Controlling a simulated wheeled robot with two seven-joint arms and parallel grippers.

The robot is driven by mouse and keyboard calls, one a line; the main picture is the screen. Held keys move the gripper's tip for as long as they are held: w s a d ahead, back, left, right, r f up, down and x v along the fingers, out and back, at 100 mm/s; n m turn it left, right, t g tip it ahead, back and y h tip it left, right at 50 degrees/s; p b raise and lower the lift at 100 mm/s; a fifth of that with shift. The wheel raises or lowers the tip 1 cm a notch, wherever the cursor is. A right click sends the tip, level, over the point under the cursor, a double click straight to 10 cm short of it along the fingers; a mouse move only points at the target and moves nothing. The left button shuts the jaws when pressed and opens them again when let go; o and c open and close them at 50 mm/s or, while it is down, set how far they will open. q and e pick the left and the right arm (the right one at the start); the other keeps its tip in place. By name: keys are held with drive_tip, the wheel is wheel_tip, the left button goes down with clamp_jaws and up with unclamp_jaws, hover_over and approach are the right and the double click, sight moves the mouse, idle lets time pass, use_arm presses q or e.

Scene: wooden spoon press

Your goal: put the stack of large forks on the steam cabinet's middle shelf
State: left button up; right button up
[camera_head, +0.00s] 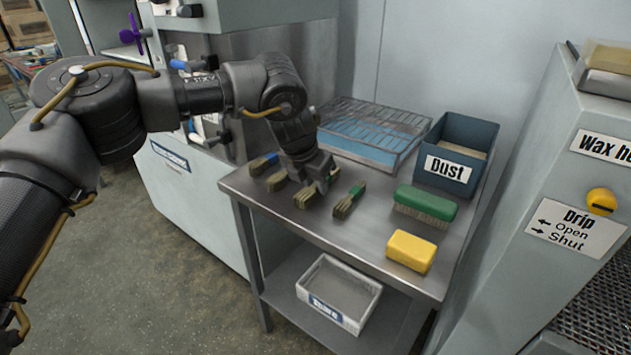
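No stack of large forks can be made out in the head view. No shelf labelled as the steam cabinet's middle shelf can be made out either. My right gripper is out of view.
A wire basket (401,128), a "Dust" bin (478,133), a green brush (425,204) and a yellow block (410,251) stand on the table. A white bin (369,312) is on its lower shelf. A "Wax" machine (540,170) stands right.

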use_arm(q)
drive_tip(key=shift+o, duration=0.9)
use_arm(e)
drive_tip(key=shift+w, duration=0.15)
